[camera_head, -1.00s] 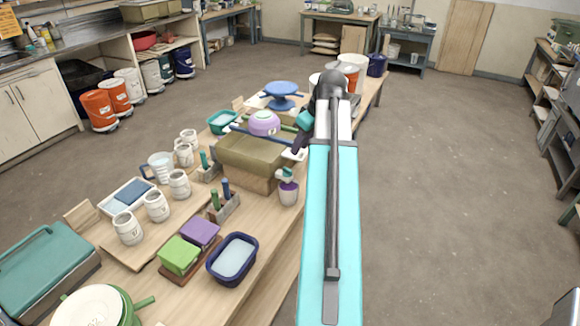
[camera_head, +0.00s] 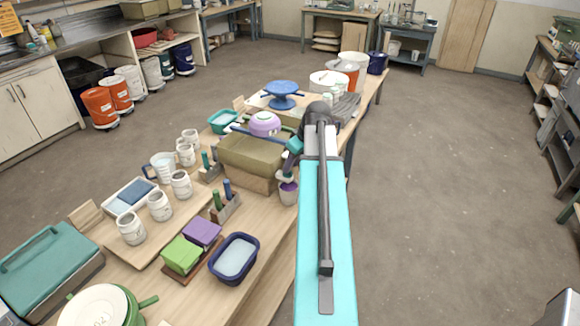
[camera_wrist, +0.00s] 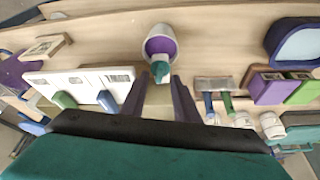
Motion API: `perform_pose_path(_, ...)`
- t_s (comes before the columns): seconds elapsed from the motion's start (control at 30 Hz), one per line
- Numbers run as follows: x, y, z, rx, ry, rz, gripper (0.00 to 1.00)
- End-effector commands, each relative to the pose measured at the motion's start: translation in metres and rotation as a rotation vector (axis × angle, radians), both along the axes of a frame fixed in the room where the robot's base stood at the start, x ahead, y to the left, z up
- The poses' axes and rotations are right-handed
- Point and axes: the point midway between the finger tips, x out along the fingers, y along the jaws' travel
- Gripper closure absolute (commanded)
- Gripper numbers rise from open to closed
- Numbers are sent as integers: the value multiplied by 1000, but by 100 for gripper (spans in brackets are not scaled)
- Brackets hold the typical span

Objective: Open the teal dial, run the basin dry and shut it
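An olive box-shaped basin (camera_head: 252,153) sits on a wooden block, with a purple-topped round item on it. The teal dial (camera_wrist: 160,70) shows in the wrist view between my two fingertips, beside a grey-white cup (camera_wrist: 161,43) with purple inside. The cup also stands on the table in the head view (camera_head: 289,193). My gripper (camera_wrist: 159,88) is open, its dark fingers apart on either side of the dial; no contact is visible. In the head view my gripper (camera_head: 289,165) is at the basin's right end, covering the dial there. The basin's inside is hidden.
A navy tub (camera_head: 234,258), green and purple boxes (camera_head: 190,245), a tool rack (camera_head: 225,206) and several white jars (camera_head: 160,205) stand nearer on the table. A blue turntable (camera_head: 281,92) and buckets stand beyond. The floor at right is clear.

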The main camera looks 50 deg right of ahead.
Motion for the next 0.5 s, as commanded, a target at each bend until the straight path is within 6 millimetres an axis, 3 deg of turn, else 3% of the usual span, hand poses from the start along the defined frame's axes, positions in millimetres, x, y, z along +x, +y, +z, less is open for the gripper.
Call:
perform_pose_path(0.23, 7, 0, -17, 1, 1, -1, 72)
perform_pose_path(0.5, 9, 0, -24, -1, 0, -1, 72)
